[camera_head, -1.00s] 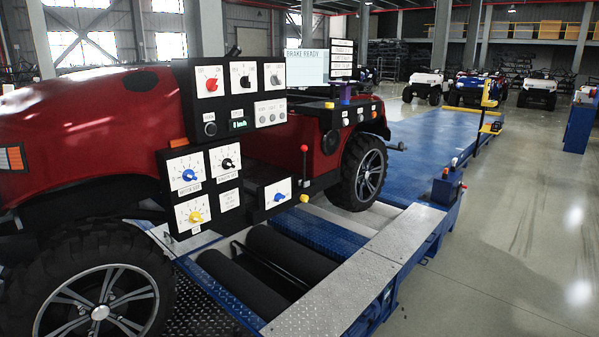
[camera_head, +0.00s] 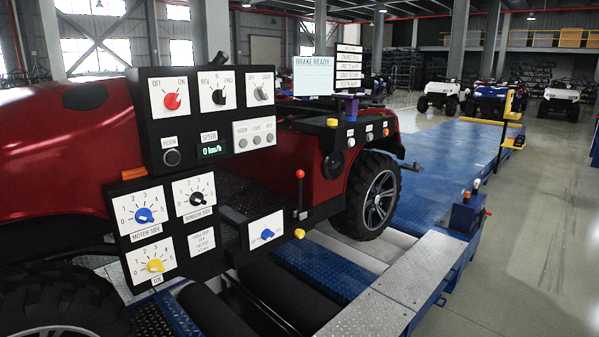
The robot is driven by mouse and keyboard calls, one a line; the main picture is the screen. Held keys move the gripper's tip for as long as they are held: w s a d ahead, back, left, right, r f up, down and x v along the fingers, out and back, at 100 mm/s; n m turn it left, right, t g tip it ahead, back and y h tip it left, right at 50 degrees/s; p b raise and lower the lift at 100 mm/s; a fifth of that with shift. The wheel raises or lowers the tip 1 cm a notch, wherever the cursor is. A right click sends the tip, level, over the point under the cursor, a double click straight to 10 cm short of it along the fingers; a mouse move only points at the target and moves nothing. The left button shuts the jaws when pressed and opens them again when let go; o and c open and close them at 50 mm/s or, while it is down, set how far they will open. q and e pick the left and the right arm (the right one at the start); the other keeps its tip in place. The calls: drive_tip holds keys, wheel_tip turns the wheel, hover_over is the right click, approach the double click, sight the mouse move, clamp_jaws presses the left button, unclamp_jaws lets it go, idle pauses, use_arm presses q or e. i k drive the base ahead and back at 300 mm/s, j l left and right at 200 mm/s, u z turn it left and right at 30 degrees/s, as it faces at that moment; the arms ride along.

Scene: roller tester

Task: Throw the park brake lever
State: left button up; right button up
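A lever with a red ball knob (camera_head: 300,174) stands upright on a thin dark stem, right of the lower control panel and in front of the red vehicle. It looks like the park brake lever, but I cannot read a label on it. A yellow knob (camera_head: 299,233) sits just below it. The control panel (camera_head: 205,125) carries a red OFF/ON knob (camera_head: 172,101), a REV/FWD switch (camera_head: 218,97) and a speed readout of 0 km/h (camera_head: 212,149). A screen (camera_head: 313,75) reads BRAKE READY. Neither gripper is in view.
The red vehicle (camera_head: 60,140) stands over the dark rollers (camera_head: 215,308). A metal plate (camera_head: 425,265) and a blue post box (camera_head: 466,213) edge the tester on the right. Open floor (camera_head: 530,270) lies right of it. Parked carts stand at the back.

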sight(301, 173)
drive_tip(key=l+u, duration=0.1)
drive_tip(key=u, duration=0.9)
drive_tip(key=i+l+u, duration=0.1)
drive_tip(key=l+u, duration=0.4)
drive_tip(key=l, duration=0.2)
drive_tip(key=l+u, duration=0.45)
drive_tip(key=l, duration=0.2)
drive_tip(key=k+l+u, duration=0.2)
drive_tip(key=l+u, duration=0.3)
drive_tip(key=l, duration=0.15)
